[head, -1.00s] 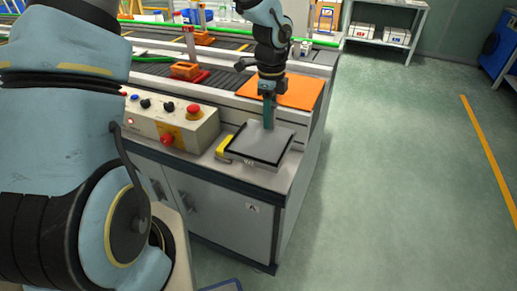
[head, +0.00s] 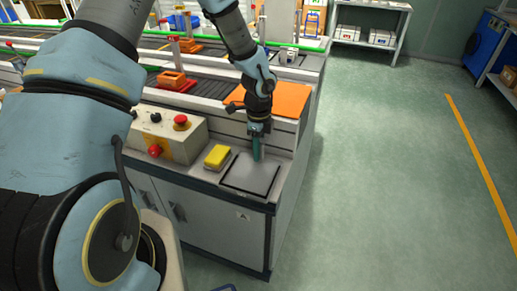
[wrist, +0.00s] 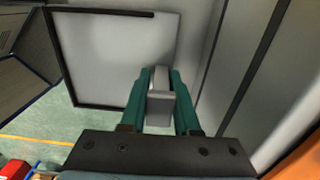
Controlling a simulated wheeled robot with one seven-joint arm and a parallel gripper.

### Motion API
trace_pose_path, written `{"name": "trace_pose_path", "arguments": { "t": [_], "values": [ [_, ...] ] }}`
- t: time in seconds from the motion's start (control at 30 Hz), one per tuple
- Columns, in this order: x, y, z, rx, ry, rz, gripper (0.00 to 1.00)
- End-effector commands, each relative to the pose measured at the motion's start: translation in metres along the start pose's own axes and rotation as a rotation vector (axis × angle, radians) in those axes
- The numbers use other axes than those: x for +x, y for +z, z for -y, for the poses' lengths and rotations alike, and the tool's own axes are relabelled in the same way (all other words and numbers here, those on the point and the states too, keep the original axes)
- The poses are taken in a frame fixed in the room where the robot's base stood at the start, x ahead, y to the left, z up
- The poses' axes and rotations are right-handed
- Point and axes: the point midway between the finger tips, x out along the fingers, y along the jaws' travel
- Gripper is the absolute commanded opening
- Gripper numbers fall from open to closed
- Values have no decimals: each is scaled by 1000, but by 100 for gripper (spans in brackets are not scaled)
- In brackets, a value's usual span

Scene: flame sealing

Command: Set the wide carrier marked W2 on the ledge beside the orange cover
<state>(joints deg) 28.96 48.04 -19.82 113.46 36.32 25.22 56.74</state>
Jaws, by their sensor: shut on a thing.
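The wide carrier (head: 249,177) is a flat grey square plate with a dark rim. It lies level at the ledge (head: 207,174), in front of the orange cover (head: 285,100); its W2 mark is not readable now. I cannot tell for certain whether it touches the ledge or is just above it. My gripper (head: 256,157) is shut on the carrier's upright grey grip. The wrist view shows the teal fingers on both sides of this grip (wrist: 160,106), with the plate (wrist: 115,55) beyond. My wrist partly hides the orange cover.
A yellow block (head: 217,156) lies on the ledge just left of the carrier, with a narrow gap. The control box (head: 170,137) with red buttons stands farther left. The conveyor with an orange part (head: 172,79) runs behind. Open floor lies to the right.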

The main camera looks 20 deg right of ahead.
Motion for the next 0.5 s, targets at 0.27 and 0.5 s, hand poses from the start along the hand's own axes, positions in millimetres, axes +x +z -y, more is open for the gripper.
{"name": "trace_pose_path", "arguments": {
  "t": [0.27, 0.5],
  "values": [
    [0, 0, 0, 0, -1, 0, 34],
    [0, 0, 0, 0, 0, 0, 60]
  ]
}}
